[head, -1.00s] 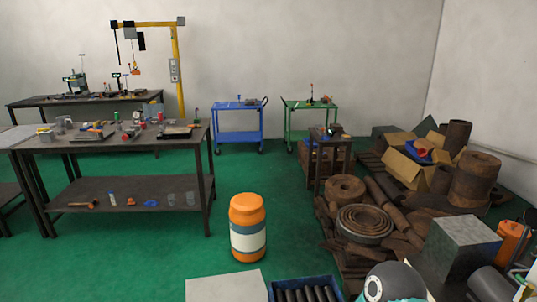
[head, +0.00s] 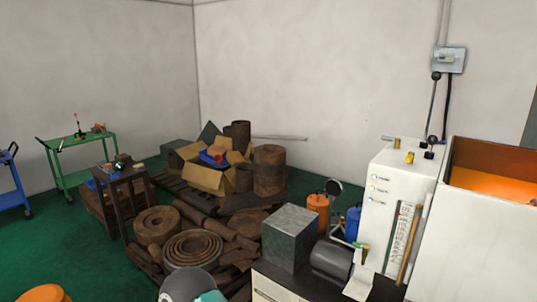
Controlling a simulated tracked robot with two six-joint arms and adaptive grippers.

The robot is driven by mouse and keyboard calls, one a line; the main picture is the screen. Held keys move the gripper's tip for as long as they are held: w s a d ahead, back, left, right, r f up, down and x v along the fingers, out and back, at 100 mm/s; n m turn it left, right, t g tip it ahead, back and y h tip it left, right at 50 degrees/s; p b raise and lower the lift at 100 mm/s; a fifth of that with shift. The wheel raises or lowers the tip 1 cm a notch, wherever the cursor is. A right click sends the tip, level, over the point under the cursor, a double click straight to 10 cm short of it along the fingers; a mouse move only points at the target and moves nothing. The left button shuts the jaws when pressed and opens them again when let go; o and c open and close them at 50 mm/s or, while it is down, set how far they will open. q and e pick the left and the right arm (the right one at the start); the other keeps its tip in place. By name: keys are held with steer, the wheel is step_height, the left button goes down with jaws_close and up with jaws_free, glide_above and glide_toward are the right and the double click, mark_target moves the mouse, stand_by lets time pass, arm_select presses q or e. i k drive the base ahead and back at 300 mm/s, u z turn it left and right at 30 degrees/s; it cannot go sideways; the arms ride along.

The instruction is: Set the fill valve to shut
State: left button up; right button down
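A white cabinet (head: 388,190) with small labelled lights stands at the right of the head view. On its top are small yellow fittings (head: 409,157) and dark knobs (head: 432,141). Another yellow fitting (head: 363,253) shows low at the cabinet's left side. I cannot tell which of these, if any, is the fill valve, nor its setting. Neither of my grippers is in view.
A white tank (head: 480,230) with an orange inside stands right of the cabinet. A grey metal block (head: 290,238) and a dark cylinder (head: 332,260) sit left of it. Rusty scrap (head: 200,225) fills the middle. A green cart (head: 80,160) stands at left.

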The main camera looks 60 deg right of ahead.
mark_target(409, 159)
steer(key=u, duration=1.95)
steer(key=i, duration=0.1)
steer(key=z, duration=3.25)
steer(key=i, duration=0.25)
steer(key=z, duration=1.9)
steer(key=k, duration=0.55)
steer(key=z, duration=0.45)
steer(key=i, duration=1.55)
steer(key=u, duration=0.3)
